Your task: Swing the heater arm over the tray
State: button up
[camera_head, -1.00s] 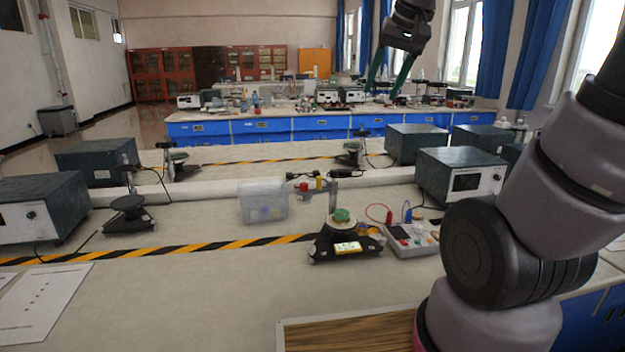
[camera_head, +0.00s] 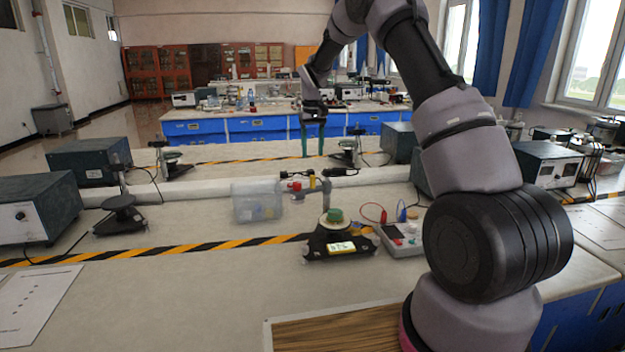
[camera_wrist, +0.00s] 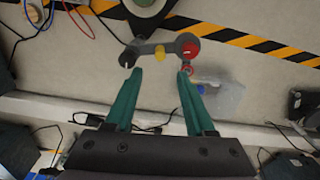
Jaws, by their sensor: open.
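The heater arm (camera_head: 318,174) is a grey bar with red and yellow parts, behind the tray in the head view. In the wrist view the heater arm (camera_wrist: 145,48) runs crosswise, with a forked left end, a yellow knob and a red-marked round right end. The tray (camera_head: 326,222) is a pale disc bearing a green piece, on a black base with a yellow display. The heater arm lies beside the tray, not above it. My gripper (camera_head: 312,150) is open, above and behind the heater arm. In the wrist view my gripper's (camera_wrist: 158,73) green fingers are apart, the bar just beyond their tips.
A clear plastic box (camera_head: 257,201) stands left of the heater arm. A grey meter (camera_head: 401,240) with red and blue leads is right of the tray. Dark instrument boxes (camera_head: 38,210) stand around. The front of the bench is mostly clear.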

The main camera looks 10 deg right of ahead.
aim_at(312, 177)
notch_tip(312, 177, down, 11)
jog(key=shift+r, duration=0.15)
dwell(0.4)
grip_shut()
dwell(1.2)
